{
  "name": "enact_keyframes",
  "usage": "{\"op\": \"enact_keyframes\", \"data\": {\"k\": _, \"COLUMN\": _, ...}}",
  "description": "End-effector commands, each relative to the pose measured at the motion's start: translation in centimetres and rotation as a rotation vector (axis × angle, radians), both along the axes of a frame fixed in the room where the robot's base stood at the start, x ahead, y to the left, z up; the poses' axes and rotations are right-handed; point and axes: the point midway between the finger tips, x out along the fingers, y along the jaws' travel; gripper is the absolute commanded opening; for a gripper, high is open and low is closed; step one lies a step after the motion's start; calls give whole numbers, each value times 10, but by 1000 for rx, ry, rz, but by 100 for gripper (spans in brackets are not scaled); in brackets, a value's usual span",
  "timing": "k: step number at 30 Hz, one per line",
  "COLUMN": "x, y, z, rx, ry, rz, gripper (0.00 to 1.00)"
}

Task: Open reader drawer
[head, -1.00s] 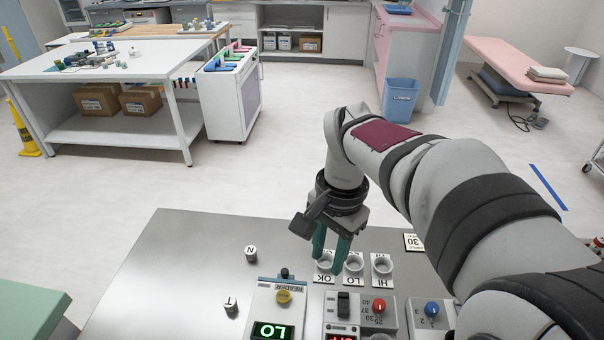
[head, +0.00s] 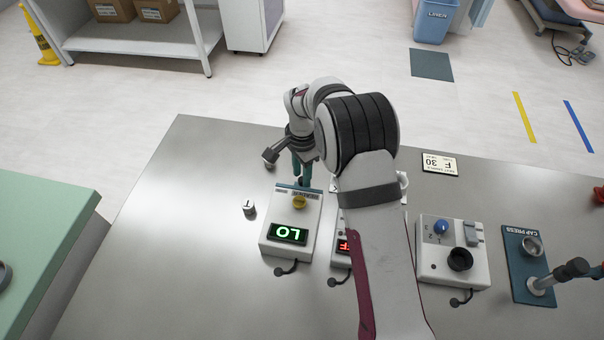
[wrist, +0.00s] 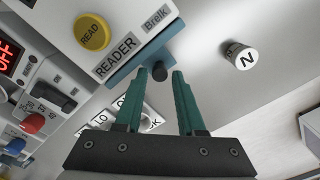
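The reader (head: 291,235) is a pale box on the metal table, with a green-lit "LO" display and a yellow button; its "READER" label and yellow READ button show in the wrist view (wrist: 93,32). The blue drawer front (wrist: 140,52) lies along the reader's far edge and has a dark round knob (wrist: 159,72). My gripper (wrist: 161,76) is open, with its two green fingertips on either side of the knob. Contact with the knob cannot be told. In the head view my gripper (head: 302,172) is at the reader's far end, and its fingers partly hide the knob.
Labelled cup holders (wrist: 115,116) are close beside my fingers. A switch box (head: 450,250) and a cap press (head: 527,262) stand to the right.

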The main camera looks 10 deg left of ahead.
Motion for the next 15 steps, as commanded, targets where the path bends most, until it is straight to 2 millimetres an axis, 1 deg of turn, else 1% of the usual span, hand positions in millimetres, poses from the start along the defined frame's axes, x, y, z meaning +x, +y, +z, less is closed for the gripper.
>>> {"op": "enact_keyframes", "data": {"k": 4, "x": 0, "y": 0, "z": -9, "rx": -1, "ry": 1, "rz": -1, "gripper": 38}}
{"op": "enact_keyframes", "data": {"k": 11, "x": 0, "y": 0, "z": -10, "rx": 0, "ry": 0, "rz": 0, "gripper": 38}}
{"op": "enact_keyframes", "data": {"k": 12, "x": 0, "y": 0, "z": -10, "rx": 0, "ry": 0, "rz": 0, "gripper": 35}}
{"op": "enact_keyframes", "data": {"k": 14, "x": 0, "y": 0, "z": -10, "rx": 0, "ry": 0, "rz": 0, "gripper": 24}}
{"op": "enact_keyframes", "data": {"k": 15, "x": 0, "y": 0, "z": -10, "rx": 0, "ry": 0, "rz": 0, "gripper": 17}}
